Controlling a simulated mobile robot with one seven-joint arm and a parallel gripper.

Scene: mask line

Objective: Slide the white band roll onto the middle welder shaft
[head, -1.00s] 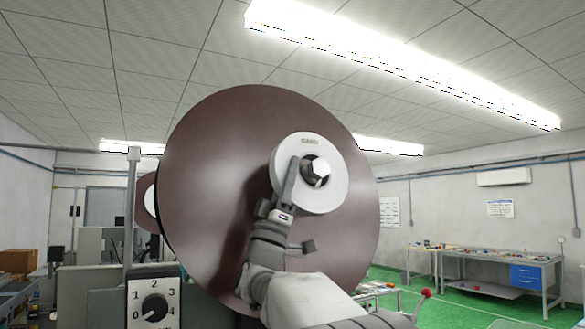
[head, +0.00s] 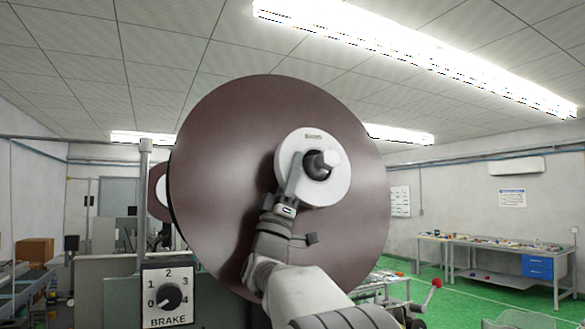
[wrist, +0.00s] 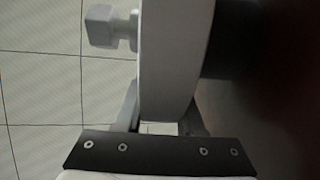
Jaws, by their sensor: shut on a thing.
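The white band roll (head: 337,183) is a thick white ring with a small label, in front of a large brown disc (head: 225,190) in the head view. The shaft's pale end (head: 329,160) sticks out through the roll's hole. In the wrist view, the roll (wrist: 170,60) stands edge-on between my fingers, with the pale shaft end (wrist: 100,26) on its left and a dark cylinder (wrist: 232,40) on its right. My gripper (head: 294,182) is shut on the roll's lower left wall. The gap between roll and disc is hard to judge.
A brake dial panel (head: 168,296) stands at the lower left beside a post (head: 143,200). Another, smaller brown disc (head: 158,190) shows behind the large one. A red-knobbed lever (head: 436,284) is at the lower right. A workbench (head: 500,255) stands far right on green floor.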

